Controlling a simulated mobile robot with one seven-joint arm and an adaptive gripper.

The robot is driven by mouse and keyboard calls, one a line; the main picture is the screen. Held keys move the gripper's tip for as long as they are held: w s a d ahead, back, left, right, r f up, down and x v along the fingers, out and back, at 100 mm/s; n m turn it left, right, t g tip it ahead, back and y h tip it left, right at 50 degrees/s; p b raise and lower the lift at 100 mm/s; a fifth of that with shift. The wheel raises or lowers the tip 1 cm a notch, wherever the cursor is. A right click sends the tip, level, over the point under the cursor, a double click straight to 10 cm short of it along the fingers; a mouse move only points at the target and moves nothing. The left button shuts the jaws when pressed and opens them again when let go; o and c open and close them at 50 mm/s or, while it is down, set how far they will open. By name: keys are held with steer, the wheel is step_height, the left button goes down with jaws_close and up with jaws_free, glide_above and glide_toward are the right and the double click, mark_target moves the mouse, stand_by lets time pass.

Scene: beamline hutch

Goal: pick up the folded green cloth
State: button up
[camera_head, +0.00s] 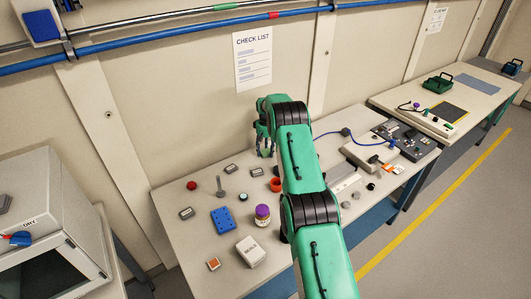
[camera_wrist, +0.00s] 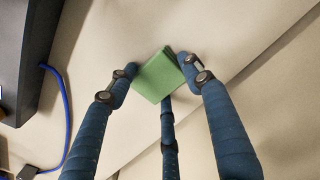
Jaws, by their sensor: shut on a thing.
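The folded green cloth (camera_wrist: 158,76) is a small flat green square in the wrist view, seen at the upper middle. My gripper (camera_wrist: 158,80) has blue fingers with dark joints, shut on the cloth from its left and right sides, with another finger below it. In the head view my gripper (camera_head: 265,142) is at the back of the long bench, below the check list, partly covered by my green arm. The cloth cannot be made out in the head view. Its height above the bench is hard to tell.
The bench (camera_head: 185,246) carries a blue block (camera_head: 222,221), a purple-lidded jar (camera_head: 262,215), an orange-red cup (camera_head: 275,184) and a white box (camera_head: 250,251). A blue cable (camera_head: 328,134) runs toward equipment on the right. The wall with the check list (camera_head: 253,58) is close behind my gripper.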

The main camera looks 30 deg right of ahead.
mark_target(266, 151)
steer(key=shift+r+p, duration=0.45)
steer(key=shift+r, duration=4.55)
